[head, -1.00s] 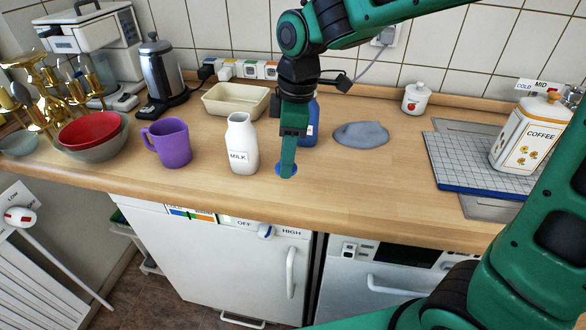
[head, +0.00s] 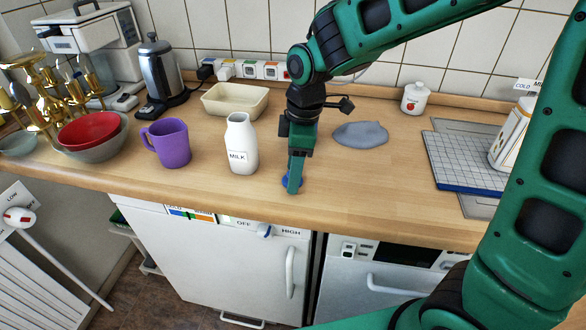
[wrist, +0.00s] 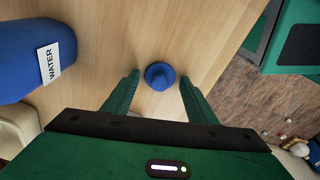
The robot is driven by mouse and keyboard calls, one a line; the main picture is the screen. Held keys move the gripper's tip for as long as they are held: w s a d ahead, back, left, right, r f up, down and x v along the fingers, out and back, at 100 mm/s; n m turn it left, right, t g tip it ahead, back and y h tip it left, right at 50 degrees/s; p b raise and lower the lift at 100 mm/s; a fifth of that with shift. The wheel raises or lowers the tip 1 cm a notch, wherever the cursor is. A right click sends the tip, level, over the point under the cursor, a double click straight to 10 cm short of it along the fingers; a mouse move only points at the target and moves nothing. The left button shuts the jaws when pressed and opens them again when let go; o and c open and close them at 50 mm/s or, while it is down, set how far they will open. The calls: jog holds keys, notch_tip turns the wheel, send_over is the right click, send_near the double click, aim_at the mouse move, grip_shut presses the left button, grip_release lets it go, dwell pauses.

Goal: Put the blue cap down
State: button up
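The small round blue cap (head: 286,182) rests on the wooden counter near its front edge, partly hidden by my gripper in the head view. In the wrist view the cap (wrist: 160,76) lies between my fingertips, with a gap on each side. My gripper (wrist: 158,79) is open, and its fingers point down at the counter around the cap. In the head view my gripper (head: 294,189) shows right over the cap. The blue water bottle (wrist: 32,58) is at the left of the wrist view, and my arm hides most of it in the head view.
The milk bottle (head: 241,145) stands close left of my gripper, with a purple mug (head: 172,144) farther left. A grey cloth (head: 360,134) lies behind to the right. A blue-grey board (head: 460,165) is at the right. The counter between gripper and board is clear.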

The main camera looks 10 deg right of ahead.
jog(key=shift+r, duration=0.15)
notch_tip(320, 180, up, 12)
jog(key=d, duration=0.1)
jog(key=shift+s+d, duration=0.2)
dwell(0.4)
jog(key=shift+d, duration=0.1)
jog(key=s+d+f+m, duration=0.2)
jog(key=s+d+m, duration=0.3)
jog(key=d, duration=0.3)
jog(key=s+d+f+m, duration=0.2)
jog(key=s+d+m, duration=0.3)
jog(key=d, duration=0.4)
jog(key=s+d+f+m+h, duration=0.1)
jog(key=s+d+f+m, duration=0.1)
jog(key=s+d+m, duration=0.3)
jog(key=shift+s+d+f+m, duration=0.1)
jog(key=shift+d+m, duration=1.1)
jog(key=shift+d, duration=0.55)
jog(key=s+d+m, duration=0.1)
jog(key=s, duration=0.1)
jog(key=s+d+f+m, duration=0.1)
jog(key=s+m, duration=0.1)
jog(key=s+d+f+m, duration=0.1)
jog(key=s, duration=0.1)
jog(key=shift+s+d+f+m, duration=0.1)
jog(key=shift+s+f+m, duration=0.1)
jog(key=shift+s+m, duration=0.15)
jog(key=shift+w, duration=0.1)
